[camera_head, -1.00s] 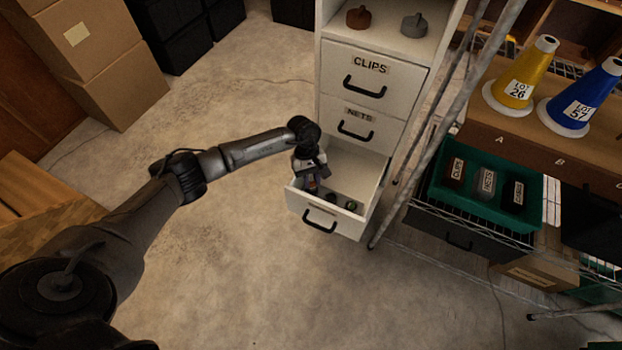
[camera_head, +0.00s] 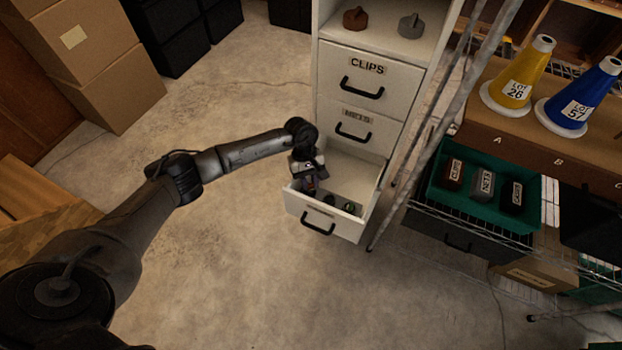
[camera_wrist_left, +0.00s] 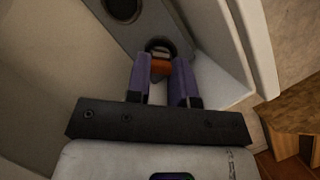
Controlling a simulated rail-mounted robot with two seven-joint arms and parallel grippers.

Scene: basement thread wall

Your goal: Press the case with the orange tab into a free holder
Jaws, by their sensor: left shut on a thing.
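My left gripper (camera_head: 309,187) reaches down into the open lower drawer (camera_head: 333,228) of the white cabinet, at the drawer's left end. Its purple fingers show in the left wrist view (camera_wrist_left: 165,82), closed around the case with the orange tab (camera_wrist_left: 160,67). Only the orange part and a dark round end of the case show. A grey strip with dark round holders (camera_wrist_left: 122,10) lies inside the drawer. The held case is over or at one holder; I cannot tell how deep it sits. In the head view, round holders (camera_head: 349,207) show right of the gripper. My right gripper is out of view.
Closed drawers marked CLIPS (camera_head: 362,88) and NETS (camera_head: 356,127) stand above the open drawer. A metal shelf post (camera_head: 440,120) rises close on the right.

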